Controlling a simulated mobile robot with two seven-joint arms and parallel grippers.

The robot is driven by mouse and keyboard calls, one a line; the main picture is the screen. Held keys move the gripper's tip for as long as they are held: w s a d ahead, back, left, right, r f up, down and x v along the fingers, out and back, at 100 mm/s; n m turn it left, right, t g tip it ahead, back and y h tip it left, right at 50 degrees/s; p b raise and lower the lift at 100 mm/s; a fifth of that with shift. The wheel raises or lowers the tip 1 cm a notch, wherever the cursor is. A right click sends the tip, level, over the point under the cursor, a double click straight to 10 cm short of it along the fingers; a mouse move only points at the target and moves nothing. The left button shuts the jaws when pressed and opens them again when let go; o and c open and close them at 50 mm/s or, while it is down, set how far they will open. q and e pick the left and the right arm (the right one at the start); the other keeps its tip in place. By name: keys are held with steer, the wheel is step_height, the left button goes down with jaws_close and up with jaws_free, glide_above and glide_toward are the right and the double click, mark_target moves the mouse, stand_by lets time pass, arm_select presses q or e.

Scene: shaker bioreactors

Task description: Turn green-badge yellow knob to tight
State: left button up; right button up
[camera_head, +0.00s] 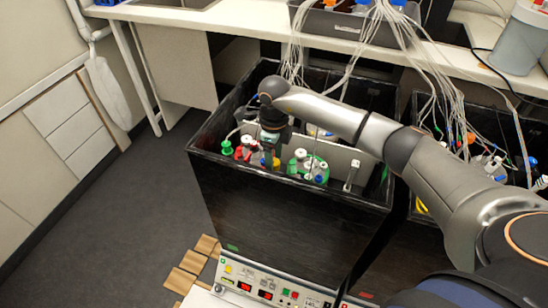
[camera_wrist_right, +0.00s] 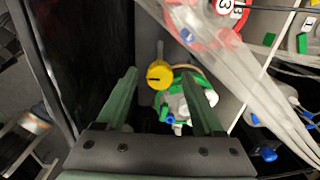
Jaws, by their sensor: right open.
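A yellow knob (camera_wrist_right: 159,75) with a short dark mark on its face shows in the wrist view. It appears between the fingertips of my right gripper (camera_wrist_right: 162,73), nearer the left finger. The fingers are apart, and I see no clear contact with the knob. Just right of the knob is a vessel top with green parts (camera_wrist_right: 196,84), partly hidden by the right finger. In the head view my right gripper (camera_head: 272,137) points down into the black box, and a small yellow part (camera_head: 273,161) shows below it. I cannot read a green badge clearly. My left gripper is out of view.
The black box (camera_head: 285,190) has high walls around several vessels. A red disc (camera_wrist_right: 205,20) marked 3 and clear tubes (camera_wrist_right: 262,85) lie close by in the wrist view. White tubes (camera_head: 293,50) hang from the bench (camera_head: 240,18). The floor at left is clear.

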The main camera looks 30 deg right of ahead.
steer(key=shift+c, duration=0.6)
jaws_close()
